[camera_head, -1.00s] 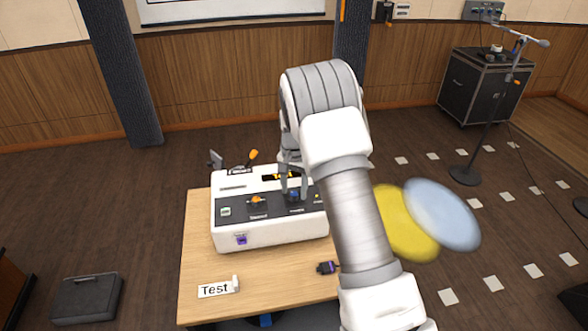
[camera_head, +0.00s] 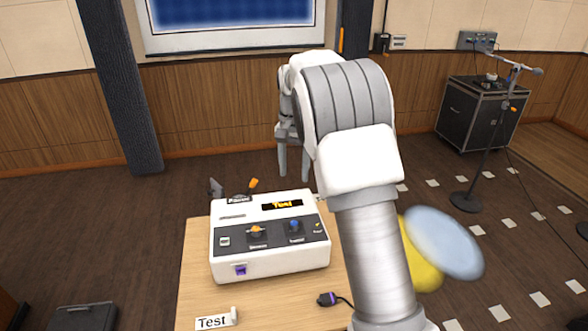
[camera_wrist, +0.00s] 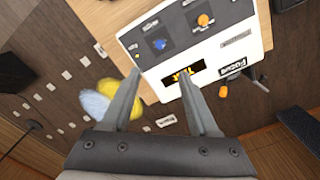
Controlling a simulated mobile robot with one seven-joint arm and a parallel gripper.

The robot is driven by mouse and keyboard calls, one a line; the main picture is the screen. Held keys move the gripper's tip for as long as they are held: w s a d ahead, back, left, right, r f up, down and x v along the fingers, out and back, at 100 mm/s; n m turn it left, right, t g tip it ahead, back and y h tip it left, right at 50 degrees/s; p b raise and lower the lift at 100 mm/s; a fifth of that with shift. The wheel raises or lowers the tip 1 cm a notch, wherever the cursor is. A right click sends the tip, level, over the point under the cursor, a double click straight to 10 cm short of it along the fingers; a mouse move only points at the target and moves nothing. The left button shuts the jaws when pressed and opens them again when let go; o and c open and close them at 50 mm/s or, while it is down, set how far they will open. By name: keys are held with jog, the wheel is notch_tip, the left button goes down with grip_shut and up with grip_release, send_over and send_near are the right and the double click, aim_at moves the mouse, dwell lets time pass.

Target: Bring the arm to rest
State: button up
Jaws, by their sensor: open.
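My gripper (camera_head: 294,162) is raised above and behind the white control box, its two grey fingers pointing down with a gap between them. It is open and empty, apart from the box. In the wrist view my gripper (camera_wrist: 156,82) also shows spread fingers with nothing between the tips. The control box (camera_head: 270,262) stands on the wooden table (camera_head: 198,262). Its dark panel carries an orange knob (camera_head: 257,231) and a blue knob (camera_head: 294,225). Its small display (camera_head: 282,205) shows orange letters. My arm hides the table's right side.
A "Test" card (camera_head: 213,322) and a purple-tipped plug (camera_head: 328,299) lie on the table. Yellow (camera_head: 425,268) and pale blue (camera_head: 445,243) discs are at the right. A microphone stand (camera_head: 490,140) and black case (camera_head: 484,112) stand farther back. Dark floor behind the box is clear.

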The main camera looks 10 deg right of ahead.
jog(key=s+r+n+t, duration=0.3)
jog(key=s+r, duration=0.9)
jog(key=s, duration=0.5)
jog(key=s+f+n+t, duration=0.2)
jog(key=s+f+n, duration=0.1)
jog(key=s, duration=1.5)
jog(key=shift+n+t, duration=0.3)
jog(key=shift+n, duration=0.2)
